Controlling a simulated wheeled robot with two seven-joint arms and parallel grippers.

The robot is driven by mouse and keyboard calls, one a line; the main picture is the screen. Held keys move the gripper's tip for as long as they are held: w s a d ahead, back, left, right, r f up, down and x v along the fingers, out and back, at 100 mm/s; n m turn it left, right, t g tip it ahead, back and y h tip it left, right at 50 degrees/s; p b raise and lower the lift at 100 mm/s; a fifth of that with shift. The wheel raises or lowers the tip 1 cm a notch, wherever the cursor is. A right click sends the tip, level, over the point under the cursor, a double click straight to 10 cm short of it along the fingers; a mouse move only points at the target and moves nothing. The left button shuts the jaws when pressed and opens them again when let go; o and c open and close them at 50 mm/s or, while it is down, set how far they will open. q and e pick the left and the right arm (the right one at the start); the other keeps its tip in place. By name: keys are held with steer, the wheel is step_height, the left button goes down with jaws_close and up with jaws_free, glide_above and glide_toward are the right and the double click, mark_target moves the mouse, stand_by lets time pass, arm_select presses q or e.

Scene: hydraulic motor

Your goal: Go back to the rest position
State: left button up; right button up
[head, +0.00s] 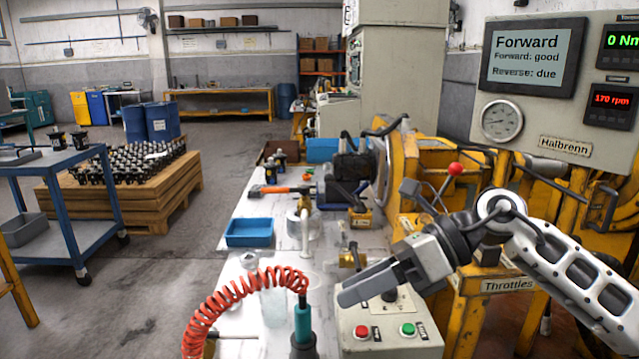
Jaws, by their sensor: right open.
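My right gripper (352,291) is open and empty. It reaches in from the right and hangs over the control box (352,328), its fingers pointing left. The box carries a red button (361,332) and a green button (408,329), both in plain sight below the fingers. I cannot tell how far the fingers are above the box. A lever with a red knob (455,169) stands behind my right wrist, apart from the gripper. The display (532,57) reads "Forward: good" and "Reverse: due". My left gripper is out of view.
The bench (250,205) holds a blue tray (249,232), an orange-handled hammer (283,190), and a coiled red hose (215,300) in front. The yellow test stand (475,285) fills the right. A blue cart (75,170) and a pallet (160,200) stand left, with open floor between.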

steer(key=s+a+r+m+t+y, duration=0.1)
steer(key=s+a+m+t+y, duration=0.15)
steer(key=a+m+y, duration=0.45)
steer(key=d+f+m+t+h+p, duration=0.1)
steer(key=d+f+m+t+h, duration=0.35)
steer(key=m+t, duration=0.65)
steer(key=d+f+m+t+h+p, duration=0.1)
steer(key=d+f+m+t+h, duration=0.4)
steer(key=m, duration=1.2)
steer(key=s+d+f+m+g+h, duration=0.3)
steer(key=s+f+m, duration=0.3)
steer(key=f, duration=0.3)
steer(key=s+d+f+m+g+h, duration=0.3)
steer(key=s+f+m, duration=0.3)
steer(key=f, duration=0.4)
steer(key=shift+s+g+p, duration=0.3)
steer(key=shift+s+g, duration=0.15)
steer(key=shift+s, duration=0.15)
